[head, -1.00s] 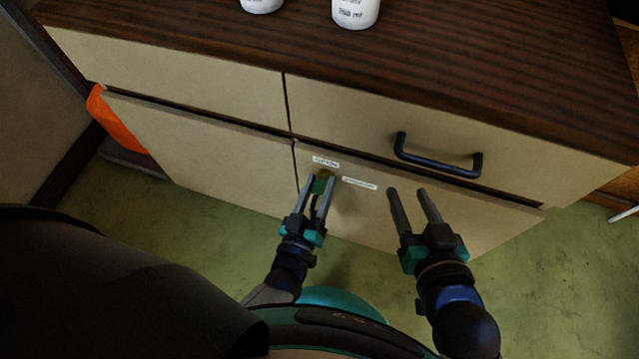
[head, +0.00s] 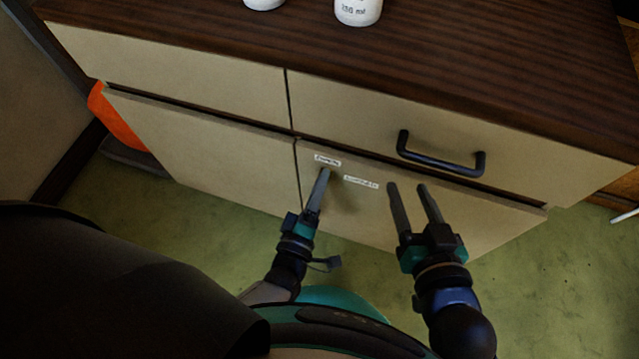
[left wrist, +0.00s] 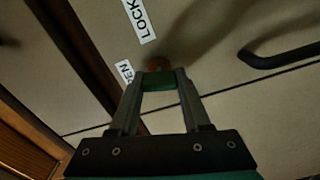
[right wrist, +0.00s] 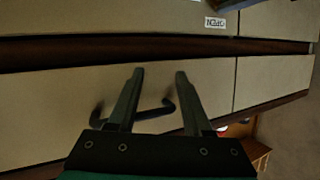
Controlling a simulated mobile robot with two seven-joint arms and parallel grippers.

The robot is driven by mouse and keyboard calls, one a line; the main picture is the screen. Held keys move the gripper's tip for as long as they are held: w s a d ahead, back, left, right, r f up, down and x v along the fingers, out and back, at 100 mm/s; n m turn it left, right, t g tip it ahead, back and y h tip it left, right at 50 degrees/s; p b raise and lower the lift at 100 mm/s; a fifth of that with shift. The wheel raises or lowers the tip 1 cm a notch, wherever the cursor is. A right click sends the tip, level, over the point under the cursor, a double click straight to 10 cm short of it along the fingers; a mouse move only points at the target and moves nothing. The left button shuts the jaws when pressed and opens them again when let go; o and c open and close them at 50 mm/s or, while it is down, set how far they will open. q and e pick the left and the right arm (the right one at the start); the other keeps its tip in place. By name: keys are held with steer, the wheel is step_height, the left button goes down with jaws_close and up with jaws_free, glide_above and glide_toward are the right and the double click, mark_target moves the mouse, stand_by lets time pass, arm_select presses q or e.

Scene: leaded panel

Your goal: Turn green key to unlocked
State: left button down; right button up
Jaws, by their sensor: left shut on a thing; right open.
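The green key (left wrist: 158,82) sits in a round brass lock (left wrist: 157,65) on the lower right cabinet door (head: 420,212). My left gripper (head: 324,176) is shut on the key's green head, one finger on each side in the left wrist view. In the head view its fingers overlap edge-on and hide most of the key. An OPEN label (head: 327,160) is just above the lock, and a LOCKED label (head: 361,183) is to its right. Which label the key points to cannot be told. My right gripper (head: 407,188) is open and empty before the door.
A black bar handle (head: 440,162) stands out from the drawer above, near my right gripper. White bottles (head: 358,10) stand on the dark wooden top (head: 440,60). An orange cloth (head: 118,122) hangs at the left. Green floor (head: 540,260) is clear at the right.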

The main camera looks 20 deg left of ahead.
arm_select(q)
steer(key=shift+w+n, duration=0.1)
steer(key=shift+n, duration=0.7)
arm_select(e)
steer(key=shift+s+a+t+y, duration=0.25)
steer(key=shift+a+t+y, duration=0.05)
steer(key=shift+a, duration=0.05)
arm_select(q)
steer(key=shift+n, duration=0.3)
steer(key=shift+c, duration=1.8)
jaws_free()
arm_select(e)
steer(key=shift+d, duration=0.1)
